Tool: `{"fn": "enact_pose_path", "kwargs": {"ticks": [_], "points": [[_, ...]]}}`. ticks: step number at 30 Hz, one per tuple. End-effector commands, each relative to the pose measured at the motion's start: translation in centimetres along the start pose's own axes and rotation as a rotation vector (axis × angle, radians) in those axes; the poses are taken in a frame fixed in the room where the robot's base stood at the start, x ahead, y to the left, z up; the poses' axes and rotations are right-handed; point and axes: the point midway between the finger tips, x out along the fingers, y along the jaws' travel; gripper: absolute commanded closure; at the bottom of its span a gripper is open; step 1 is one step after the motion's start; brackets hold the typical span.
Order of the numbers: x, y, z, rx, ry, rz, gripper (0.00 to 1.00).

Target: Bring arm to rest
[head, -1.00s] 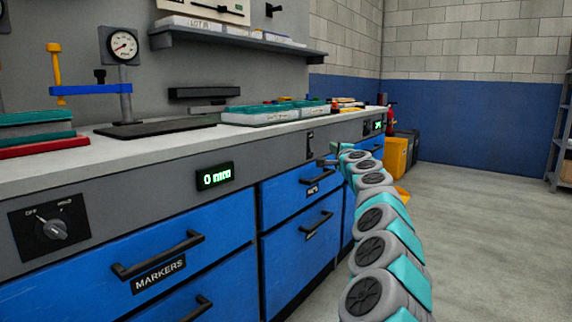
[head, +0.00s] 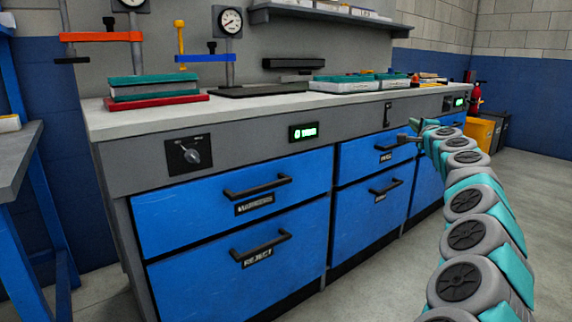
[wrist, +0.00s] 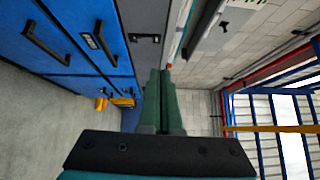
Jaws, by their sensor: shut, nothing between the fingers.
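My gripper (wrist: 160,100) shows in the wrist view, with its two green fingers together and nothing between them. In the head view my arm reaches forward along the right side, and its far end (head: 412,130) is in front of the upper drawers of the bench. The gripper is small there and its fingers are hard to make out. It appears close to the bench front; I cannot tell whether it touches. The wrist view looks along the bench, turned on its side, with free space ahead of the fingertips.
The blue drawer bench (head: 230,205) runs along the left and middle, with protruding black handles. On its top stand dial gauges (head: 230,22), stacked teal panels (head: 152,87) and trays (head: 343,84). A blue-framed table (head: 22,165) stands at far left. The floor at right is clear.

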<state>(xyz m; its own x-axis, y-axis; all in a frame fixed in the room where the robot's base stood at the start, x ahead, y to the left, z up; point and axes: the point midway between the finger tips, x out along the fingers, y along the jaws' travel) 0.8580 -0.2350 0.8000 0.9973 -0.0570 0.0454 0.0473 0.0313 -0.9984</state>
Motion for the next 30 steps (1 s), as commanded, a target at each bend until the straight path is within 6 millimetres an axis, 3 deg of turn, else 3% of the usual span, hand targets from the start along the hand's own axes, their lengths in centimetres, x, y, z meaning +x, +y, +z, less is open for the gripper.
{"fn": "enact_pose_path", "kwargs": {"ticks": [11, 14, 17, 20, 24, 27, 30], "points": [[-1.8, -2.6, 9.9, -0.082, -0.227, 0.047, 1.0], [-3.2, -3.8, 13.7, -0.127, -0.314, 0.062, 1.0], [-5.8, -4.6, 18.9, -0.197, -0.437, 0.092, 1.0], [-9.8, -5.0, 24.5, -0.296, -0.577, 0.13, 1.0], [-17.0, -4.0, 31.1, -0.46, -0.77, 0.203, 1.0], [-22.8, -2.1, 34.3, -0.592, -0.894, 0.274, 1.0], [-28.9, 0.6, 36.0, -0.725, -1.005, 0.362, 1.0]]}}
